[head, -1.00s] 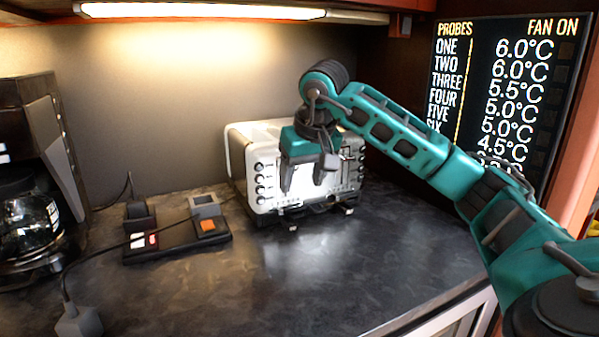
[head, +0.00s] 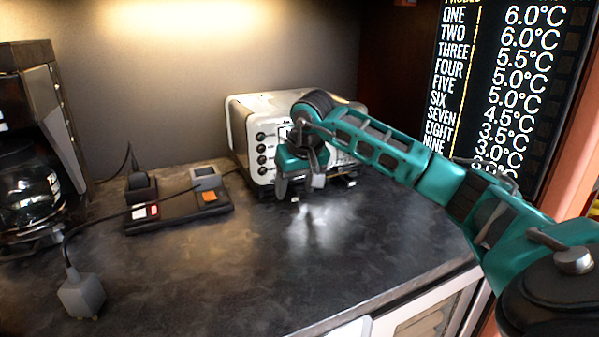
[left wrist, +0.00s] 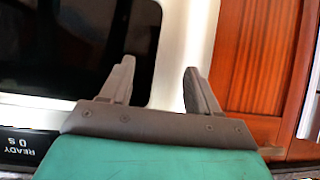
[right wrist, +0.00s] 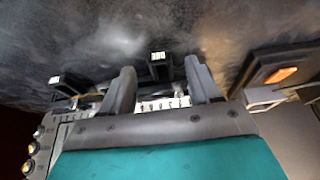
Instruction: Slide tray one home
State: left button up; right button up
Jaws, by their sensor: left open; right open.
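A white toaster (head: 243,110) with knobs on its front stands at the back of the counter. Two dark tabs, which look like tray fronts, stick out low at its base: one (right wrist: 70,83) at the left and one (right wrist: 160,60) near the middle of the right wrist view. Each has a small pale label that I cannot read, so I cannot tell which is tray one. My right gripper (head: 299,186) is open and empty, pointing down at the toaster's front and partly hiding it. My left gripper (left wrist: 158,68) is open and empty before a dark glass panel (left wrist: 75,50) in a white frame.
A black device (head: 180,230) with an orange button sits left of the toaster. A grey plug (head: 82,296) on a cable and a coffee maker (head: 30,160) are further left. A temperature display (head: 510,100) stands at the right.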

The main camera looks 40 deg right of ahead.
jog(key=shift+w+d+f, duration=0.1)
jog(key=shift+w+f, duration=0.15)
jog(key=shift+f, duration=0.45)
grip_shut()
grip_release()
jog(key=shift+r, duration=0.1)
jog(key=p+v, duration=0.1)
jog(key=v, duration=1.1)
jog(key=shift+s+r+p, duration=0.2)
jog(key=shift+r+p, duration=0.15)
